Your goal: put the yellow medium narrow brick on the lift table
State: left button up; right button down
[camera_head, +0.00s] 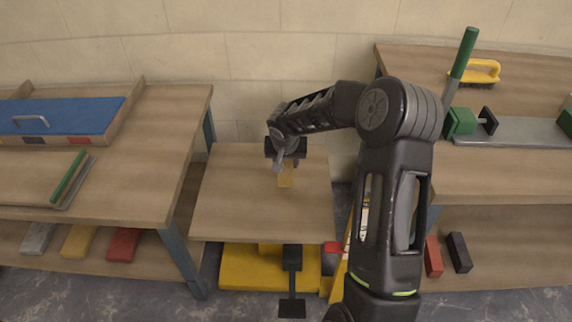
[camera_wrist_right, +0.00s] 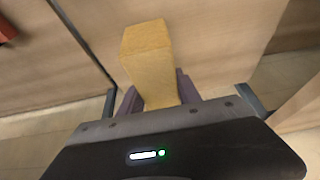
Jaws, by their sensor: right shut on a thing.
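The yellow brick (camera_head: 286,179) is in my right gripper (camera_head: 285,163), over the back right part of the lift table (camera_head: 245,215). In the right wrist view the yellow brick (camera_wrist_right: 148,55) stands out from between the two fingers of my right gripper (camera_wrist_right: 158,97), which is shut on it. I cannot tell whether the brick touches the table top. The lift table has a bare wooden top and a yellow base (camera_head: 240,270). My left gripper is not in view.
A left bench (camera_head: 170,120) holds a blue-lidded box (camera_head: 65,115); its lower shelf has grey, yellow (camera_head: 78,241) and red bricks. A right bench (camera_head: 500,185) holds a green-handled tool (camera_head: 464,52), a yellow-handled brush (camera_head: 483,72) and a grey plate. Red and black bricks (camera_head: 459,252) stand below.

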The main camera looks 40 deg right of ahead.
jog(key=shift+f+b, duration=0.6)
jog(key=shift+f, duration=0.3)
jog(key=b, duration=0.6)
send_over(286, 191)
jog(key=s, duration=0.1)
jog(key=f, duration=0.5)
jog(key=a+f, duration=0.1)
jog(key=f, duration=0.1)
jog(key=shift+f, duration=0.35)
jog(key=shift+f+b, duration=0.7)
jog(key=shift+f+b, duration=0.5)
jog(key=shift+b, duration=0.05)
jog(key=c, duration=0.8)
grip_release()
jog(key=shift+o, duration=0.2)
jog(key=shift+s, duration=0.1)
